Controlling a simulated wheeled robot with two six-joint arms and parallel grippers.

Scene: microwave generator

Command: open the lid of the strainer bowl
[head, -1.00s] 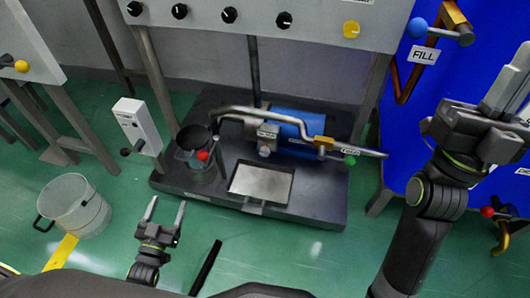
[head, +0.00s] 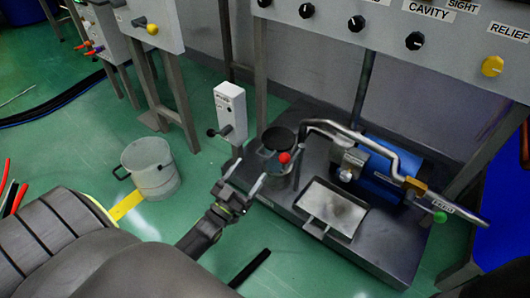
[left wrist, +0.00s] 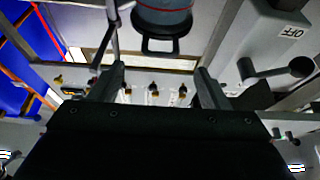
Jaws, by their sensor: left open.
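The strainer bowl (head: 277,168) is a small glassy cup with a dark round lid (head: 278,138) at its top and a red ball (head: 284,158) at its front. It stands at the left end of the dark base plate. I cannot tell how the lid sits. In the left wrist view, a blue-grey round body with a black loop handle (left wrist: 163,45), apparently the bowl, shows at top centre. My left gripper (head: 247,177) is open and empty, in front and left of the bowl, apart from it. Its fingers (left wrist: 162,76) are spread in the left wrist view. My right gripper is out of view.
A bent metal pipe (head: 365,142) and a blue cylinder (head: 390,170) stand right of the bowl. A flat metal tray (head: 332,208) lies in front. A grey switch box (head: 230,112) stands behind left, near the gripper. A grey bucket (head: 152,172) is on the floor at left.

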